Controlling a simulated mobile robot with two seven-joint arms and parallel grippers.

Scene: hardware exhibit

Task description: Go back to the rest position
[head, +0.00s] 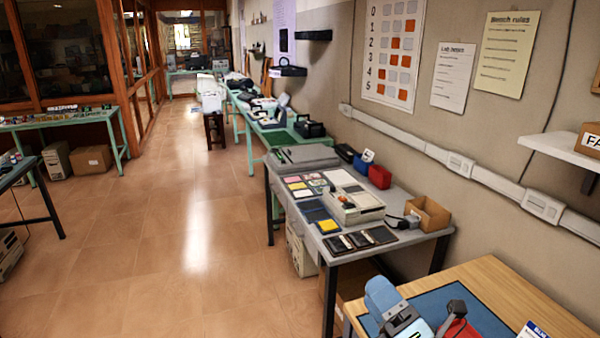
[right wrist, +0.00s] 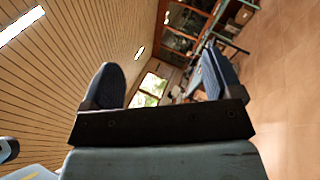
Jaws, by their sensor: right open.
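My right gripper (head: 388,303) shows at the bottom of the head view, above the near wooden-edged bench (head: 545,306) with its blue mat (head: 484,316). In the head view its light blue parts and dark crossbar are seen from above, partly cut off by the lower edge. In the right wrist view the two blue-grey fingers of the right gripper (right wrist: 160,84) stand wide apart with nothing between them. They point along the room, and the picture is rolled onto its side. My left gripper is not in view.
A grey table (head: 408,246) ahead carries a beige machine (head: 354,204), an open cardboard box (head: 428,213) and a red case (head: 380,176). A white shelf (head: 568,149) juts from the right wall. Open tiled floor (head: 190,245) lies to the left.

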